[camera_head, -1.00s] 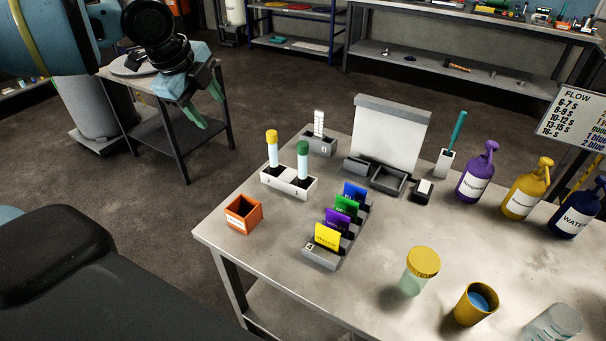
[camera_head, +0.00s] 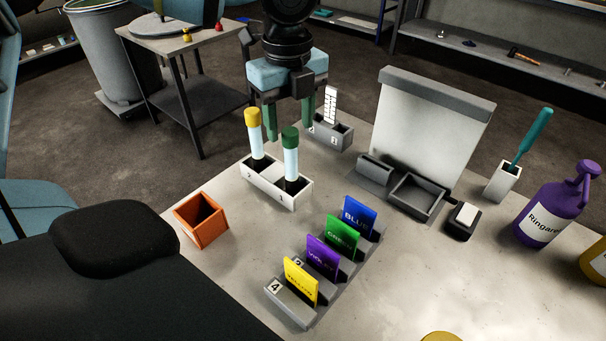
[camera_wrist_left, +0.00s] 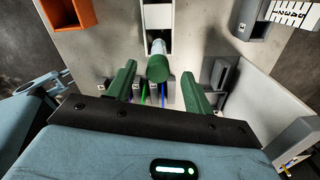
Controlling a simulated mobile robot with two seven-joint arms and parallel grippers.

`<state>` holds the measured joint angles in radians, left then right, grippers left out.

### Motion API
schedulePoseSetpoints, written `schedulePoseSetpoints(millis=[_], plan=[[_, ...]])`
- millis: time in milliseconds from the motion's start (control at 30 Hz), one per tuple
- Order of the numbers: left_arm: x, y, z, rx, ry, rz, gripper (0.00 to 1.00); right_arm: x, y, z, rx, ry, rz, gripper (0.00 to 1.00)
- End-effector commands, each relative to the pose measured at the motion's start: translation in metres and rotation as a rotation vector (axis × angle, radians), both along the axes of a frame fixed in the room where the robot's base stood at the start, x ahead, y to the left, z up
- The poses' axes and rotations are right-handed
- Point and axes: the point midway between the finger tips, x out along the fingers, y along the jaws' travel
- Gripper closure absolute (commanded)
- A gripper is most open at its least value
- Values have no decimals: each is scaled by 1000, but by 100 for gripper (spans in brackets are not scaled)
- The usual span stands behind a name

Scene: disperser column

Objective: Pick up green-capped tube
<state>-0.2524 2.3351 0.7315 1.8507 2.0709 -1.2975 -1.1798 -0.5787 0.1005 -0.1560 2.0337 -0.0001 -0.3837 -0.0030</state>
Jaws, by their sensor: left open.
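The green-capped tube (camera_head: 291,155) stands upright in the right slot of a white two-slot rack (camera_head: 273,187). A yellow-capped tube (camera_head: 254,132) stands in the left slot. My left gripper (camera_head: 290,122) is open and empty, fingers pointing down, above and behind the rack in the head view. In the left wrist view the green cap (camera_wrist_left: 158,68) lies ahead of and between the two green fingers (camera_wrist_left: 158,90), apart from both. My right gripper is not in view.
An orange box (camera_head: 201,221) stands left of the rack. Coloured cards in holders (camera_head: 322,258) stand in front. A grey holder (camera_head: 329,133) with a white scale is behind the rack, close to my gripper. A white panel (camera_head: 427,125) and purple bottle (camera_head: 549,214) are right.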

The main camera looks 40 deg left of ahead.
Motion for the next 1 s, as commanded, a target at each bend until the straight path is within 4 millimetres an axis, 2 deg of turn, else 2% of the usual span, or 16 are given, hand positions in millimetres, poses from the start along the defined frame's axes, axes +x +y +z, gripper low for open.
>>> schedulePoseSetpoints(millis=[167, 400, 600, 900, 1000], plan=[[0, 0, 0, 1, -1, 0, 48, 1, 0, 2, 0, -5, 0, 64], [0, 0, -22, 0, 0, 0, 48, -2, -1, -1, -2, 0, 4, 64], [0, 0, -28, 0, -1, 1, 48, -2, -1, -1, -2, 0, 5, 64], [-1, -1, -67, 0, 1, 1, 48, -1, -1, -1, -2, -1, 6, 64], [-1, -1, -74, 1, 0, 1, 48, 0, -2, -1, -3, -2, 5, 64]])
